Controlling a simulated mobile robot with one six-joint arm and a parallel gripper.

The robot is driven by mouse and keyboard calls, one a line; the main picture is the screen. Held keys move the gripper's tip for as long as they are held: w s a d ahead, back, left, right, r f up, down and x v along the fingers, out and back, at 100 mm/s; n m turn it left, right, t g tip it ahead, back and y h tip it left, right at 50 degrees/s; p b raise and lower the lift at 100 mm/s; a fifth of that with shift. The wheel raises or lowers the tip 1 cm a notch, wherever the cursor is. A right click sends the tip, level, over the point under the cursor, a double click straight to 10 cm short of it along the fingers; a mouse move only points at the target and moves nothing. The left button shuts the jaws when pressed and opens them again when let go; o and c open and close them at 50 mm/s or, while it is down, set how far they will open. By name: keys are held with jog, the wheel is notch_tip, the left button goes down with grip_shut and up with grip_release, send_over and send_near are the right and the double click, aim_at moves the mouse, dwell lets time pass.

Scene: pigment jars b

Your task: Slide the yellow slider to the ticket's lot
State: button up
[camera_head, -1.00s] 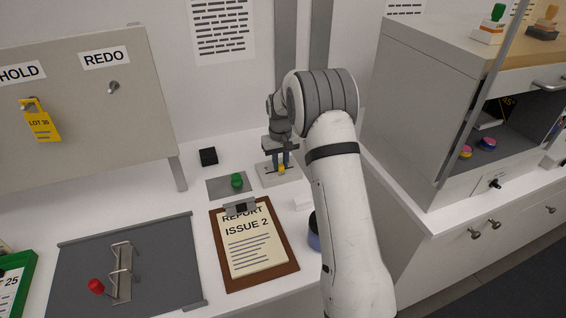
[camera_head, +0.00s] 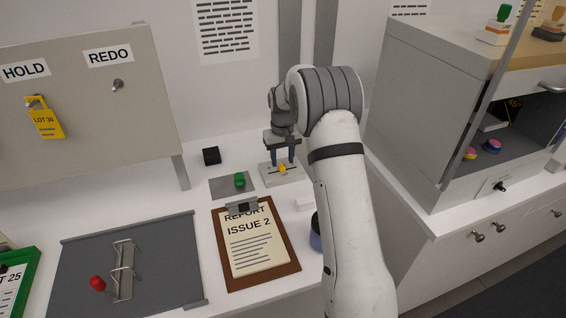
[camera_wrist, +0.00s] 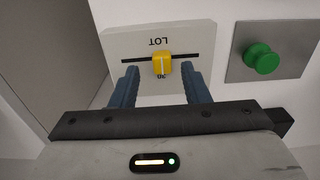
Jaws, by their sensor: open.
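The yellow slider (camera_wrist: 162,63) sits on a dark slot in the grey block marked LOT (camera_wrist: 120,45), near the middle of the slot. A "30" shows just beside it in the wrist view. In the head view the slider (camera_head: 283,168) shows below my gripper (camera_head: 284,160). In the wrist view my gripper (camera_wrist: 163,75) is open, with one blue finger on each side of the slider and a gap to both. The yellow ticket (camera_head: 46,122) hangs from a peg under HOLD and reads LOT 30, its last digit small.
A green knob (camera_head: 239,180) on a metal plate is left of the block. A black box (camera_head: 211,156) stands behind it. A clipboard (camera_head: 290,272) lies in front. A grey cabinet (camera_head: 410,120) stands to the right.

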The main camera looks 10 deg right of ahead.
aim_at(283, 165)
notch_tip(283, 165, up, 5)
jog(key=shift+r+b, duration=0.1)
jog(key=shift+b, duration=0.3)
jog(key=shift+r, duration=0.35)
